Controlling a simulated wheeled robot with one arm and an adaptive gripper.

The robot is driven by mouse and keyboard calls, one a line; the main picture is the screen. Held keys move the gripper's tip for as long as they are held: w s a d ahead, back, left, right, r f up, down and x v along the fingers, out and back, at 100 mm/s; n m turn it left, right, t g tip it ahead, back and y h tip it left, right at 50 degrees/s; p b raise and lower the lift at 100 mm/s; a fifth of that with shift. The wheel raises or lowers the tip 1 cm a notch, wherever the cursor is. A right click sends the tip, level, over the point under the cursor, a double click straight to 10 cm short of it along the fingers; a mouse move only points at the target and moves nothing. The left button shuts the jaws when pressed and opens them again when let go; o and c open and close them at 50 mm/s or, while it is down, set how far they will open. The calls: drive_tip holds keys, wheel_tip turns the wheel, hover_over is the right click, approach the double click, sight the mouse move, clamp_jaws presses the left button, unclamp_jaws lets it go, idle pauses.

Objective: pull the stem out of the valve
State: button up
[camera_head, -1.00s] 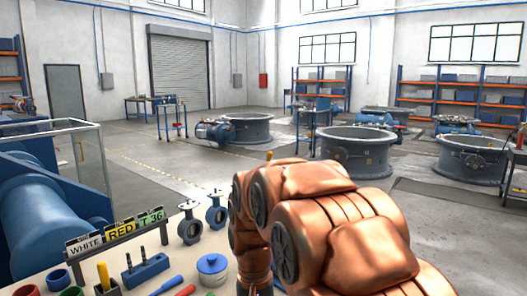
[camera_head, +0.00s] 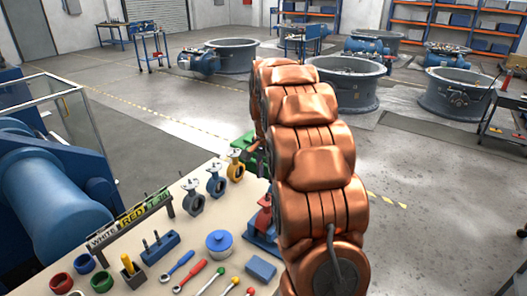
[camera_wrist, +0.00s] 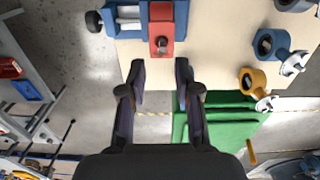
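A red body (camera_wrist: 161,24) with a short dark stub (camera_wrist: 162,43) sits in a blue vise (camera_wrist: 130,22) at the top of the wrist view. It looks like a valve with its stem end, but the camera looks nearly along the stub, so its length is unclear. The red body also shows in the head view (camera_head: 264,217), partly behind my arm. My gripper (camera_wrist: 160,73) is open and empty. Its fingertips appear just below the stub in the wrist view, one on each side of its line, apart from it. My arm hides the gripper in the head view.
Yellow (camera_head: 236,166), blue (camera_head: 215,182) and grey (camera_head: 193,198) valves stand on the bench. A blue lidded pot (camera_head: 219,243) and several tools lie in front. Open floor (camera_head: 420,170) lies right of my arm.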

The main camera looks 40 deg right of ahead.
sight(267, 193)
drive_tip(key=shift+w+d+r, duration=0.35)
drive_tip(key=shift+d, duration=0.1)
drive_tip(key=shift+f+b, duration=0.3)
drive_tip(key=shift+f, duration=2.55)
drive_tip(key=shift+f+b, duration=1)
drive_tip(key=shift+f, duration=0.7)
drive_tip(key=shift+c, duration=0.2)
clamp_jaws()
drive_tip(key=shift+r, duration=1.85)
idle(0.5)
